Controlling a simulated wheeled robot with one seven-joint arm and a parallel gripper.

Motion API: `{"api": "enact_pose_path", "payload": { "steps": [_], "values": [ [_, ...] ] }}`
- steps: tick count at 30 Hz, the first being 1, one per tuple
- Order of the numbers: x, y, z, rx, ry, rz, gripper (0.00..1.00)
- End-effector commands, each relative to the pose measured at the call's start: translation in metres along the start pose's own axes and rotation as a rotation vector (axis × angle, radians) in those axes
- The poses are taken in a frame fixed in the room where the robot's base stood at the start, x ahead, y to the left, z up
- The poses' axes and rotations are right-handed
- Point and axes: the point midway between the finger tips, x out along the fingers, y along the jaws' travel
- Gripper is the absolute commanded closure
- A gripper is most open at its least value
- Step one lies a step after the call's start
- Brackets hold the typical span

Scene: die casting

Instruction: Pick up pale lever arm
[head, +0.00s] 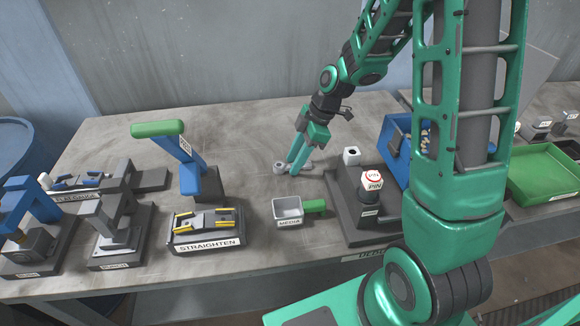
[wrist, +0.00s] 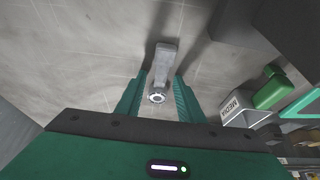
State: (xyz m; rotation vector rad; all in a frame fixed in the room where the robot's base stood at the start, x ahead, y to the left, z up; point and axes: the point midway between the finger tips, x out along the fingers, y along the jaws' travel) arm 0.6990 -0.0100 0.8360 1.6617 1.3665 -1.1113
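The pale lever arm (wrist: 165,62) lies on the grey bench top, a light grey bar with a round ringed end. In the wrist view its ringed end lies between the two fingers of my gripper (wrist: 157,98), with a gap visible on each side. In the head view the lever arm (head: 280,168) shows around the fingertips of my gripper (head: 296,170), which partly hide it. My gripper is open, with its fingers pointing down. I cannot tell the exact height of the fingertips above the bench.
A MEDIA scoop (head: 288,212) with a green handle sits in front of my gripper. A dark PIN fixture (head: 345,200) stands to the right. A STRAIGHTEN block (head: 207,229) and a green-handled blue press (head: 190,180) stand to the left. The bench behind is bare.

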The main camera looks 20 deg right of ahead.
Motion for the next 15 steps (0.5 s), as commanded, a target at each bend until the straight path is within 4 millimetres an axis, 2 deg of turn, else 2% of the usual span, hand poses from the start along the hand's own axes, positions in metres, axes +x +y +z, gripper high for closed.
{"api": "enact_pose_path", "payload": {
  "steps": [1,3,4,15],
  "values": [
    [-0.0002,0.0001,0.0,0.0,0.0,0.0,0.78],
    [-0.0003,0.0002,0.0001,0.0,0.0,0.0,0.95],
    [-0.0003,0.0002,0.0001,0.0,0.0,0.0,1.0],
    [-0.0021,0.0007,-0.0005,0.0,0.0,0.002,1.0]
  ]
}}
